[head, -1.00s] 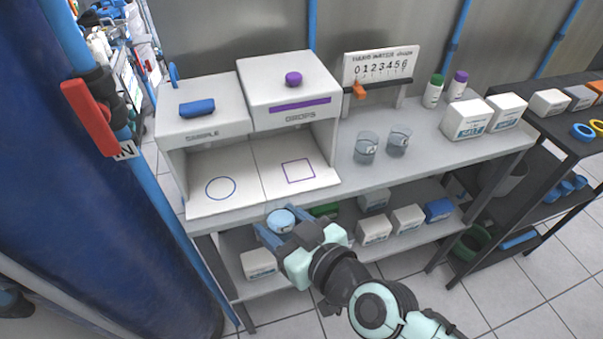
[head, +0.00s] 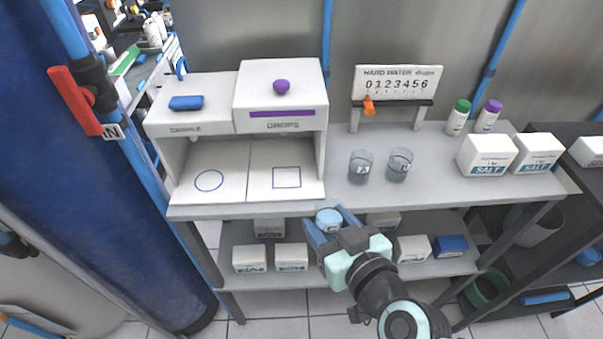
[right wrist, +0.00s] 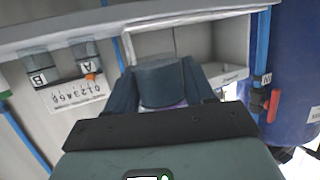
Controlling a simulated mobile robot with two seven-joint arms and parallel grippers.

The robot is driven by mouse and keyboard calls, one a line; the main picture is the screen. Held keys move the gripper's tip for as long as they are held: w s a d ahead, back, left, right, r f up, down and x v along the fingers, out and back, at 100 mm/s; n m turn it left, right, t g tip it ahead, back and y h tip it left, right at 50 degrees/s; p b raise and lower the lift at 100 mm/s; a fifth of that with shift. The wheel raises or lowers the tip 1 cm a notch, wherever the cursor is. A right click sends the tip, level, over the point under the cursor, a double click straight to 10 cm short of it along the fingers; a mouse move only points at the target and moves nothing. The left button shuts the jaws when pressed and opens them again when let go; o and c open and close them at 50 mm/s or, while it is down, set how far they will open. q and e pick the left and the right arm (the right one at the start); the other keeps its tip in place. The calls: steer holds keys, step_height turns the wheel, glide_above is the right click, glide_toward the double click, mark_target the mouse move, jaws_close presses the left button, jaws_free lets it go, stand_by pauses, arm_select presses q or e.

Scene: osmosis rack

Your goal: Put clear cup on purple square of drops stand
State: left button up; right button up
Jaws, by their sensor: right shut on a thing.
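My right gripper (head: 332,224) is shut on a clear cup (head: 329,219), which looks pale blue from above. It holds the cup in front of the bench's front edge, to the right of and nearer than the drops stand (head: 281,95). In the right wrist view, the cup (right wrist: 160,82) sits between the two fingers and looks grey and see-through. The purple square (head: 287,177) is outlined on the white floor of the drops stand, and nothing stands on it. My left gripper is not in view.
Cups A (head: 360,166) and B (head: 399,165) stand on the bench right of the stand. The sample stand (head: 188,104) with a blue circle (head: 209,180) adjoins on the left. Salt boxes (head: 486,155) and two bottles stand further right. A blue tank (head: 95,200) is at left.

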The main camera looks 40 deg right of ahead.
steer(key=w+p, duration=0.2)
steer(key=shift+w+r, duration=0.15)
steer(key=shift+w, duration=0.25)
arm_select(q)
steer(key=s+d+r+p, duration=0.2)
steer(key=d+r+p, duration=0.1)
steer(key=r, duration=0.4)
arm_select(e)
glide_above(286, 178)
steer(key=shift+d+b, duration=0.1)
steer(key=shift+b, duration=0.35)
step_height(286, 178, down, 4)
steer(key=shift+w+r+b, duration=0.1)
steer(key=shift+r+b, duration=0.05)
steer(key=shift+b, duration=1)
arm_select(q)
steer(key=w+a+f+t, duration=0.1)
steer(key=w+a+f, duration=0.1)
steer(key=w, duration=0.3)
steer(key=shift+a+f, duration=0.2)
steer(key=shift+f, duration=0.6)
